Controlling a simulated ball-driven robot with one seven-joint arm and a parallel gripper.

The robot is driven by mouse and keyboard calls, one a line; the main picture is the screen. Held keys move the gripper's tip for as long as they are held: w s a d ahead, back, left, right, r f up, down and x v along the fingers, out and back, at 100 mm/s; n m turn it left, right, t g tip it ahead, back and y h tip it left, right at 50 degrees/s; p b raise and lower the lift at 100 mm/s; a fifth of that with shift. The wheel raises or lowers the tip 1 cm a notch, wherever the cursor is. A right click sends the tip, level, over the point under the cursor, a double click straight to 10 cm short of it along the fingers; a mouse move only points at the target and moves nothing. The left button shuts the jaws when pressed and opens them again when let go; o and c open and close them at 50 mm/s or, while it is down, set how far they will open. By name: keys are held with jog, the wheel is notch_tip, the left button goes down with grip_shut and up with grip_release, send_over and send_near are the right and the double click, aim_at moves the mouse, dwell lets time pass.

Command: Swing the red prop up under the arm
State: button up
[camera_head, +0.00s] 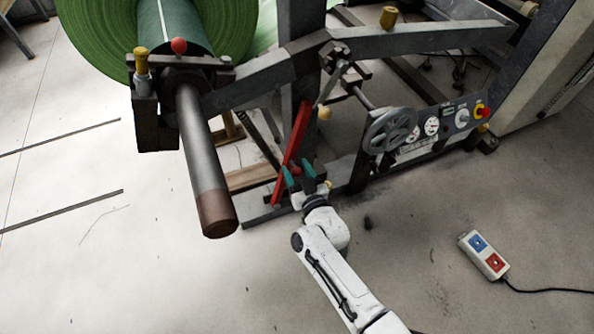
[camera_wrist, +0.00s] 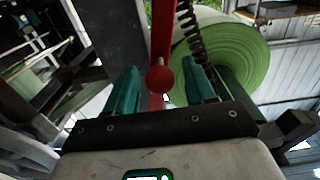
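The red prop (camera_head: 291,152) is a slanted red bar beside the dark upright of the stand, its lower end near the base and its top below the grey arm (camera_head: 420,41). My gripper (camera_head: 305,174) is at its lower half, with teal fingers spread. The knob appears between the fingers of my gripper (camera_wrist: 162,88), with gaps on both sides. I cannot tell how deep it sits between them.
A green roll (camera_head: 235,25) on a steel shaft (camera_head: 205,155) hangs at the left. A handwheel (camera_head: 390,130) and a gauge panel (camera_head: 440,125) stand right of my gripper. A pendant box (camera_head: 484,254) with a cable lies on the floor. Open floor lies in front.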

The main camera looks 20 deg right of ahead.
grip_shut()
jog(key=shift+r, duration=0.1)
dwell(0.4)
jog(key=shift+a+r+p, duration=0.2)
jog(key=shift+a+p, duration=0.1)
jog(key=shift+p, duration=0.2)
jog(key=a+n+p, duration=0.3)
jog(key=a+p, duration=0.1)
jog(key=a, duration=0.3)
jog(key=shift+r+n+p, duration=0.25)
jog(key=shift+n+p, duration=0.05)
jog(key=shift+p, duration=0.05)
jog(key=shift+w, duration=0.1)
jog(key=shift+o, duration=0.2)
grip_release()
jog(key=shift+a, duration=0.2)
jog(key=shift+d+f, duration=0.1)
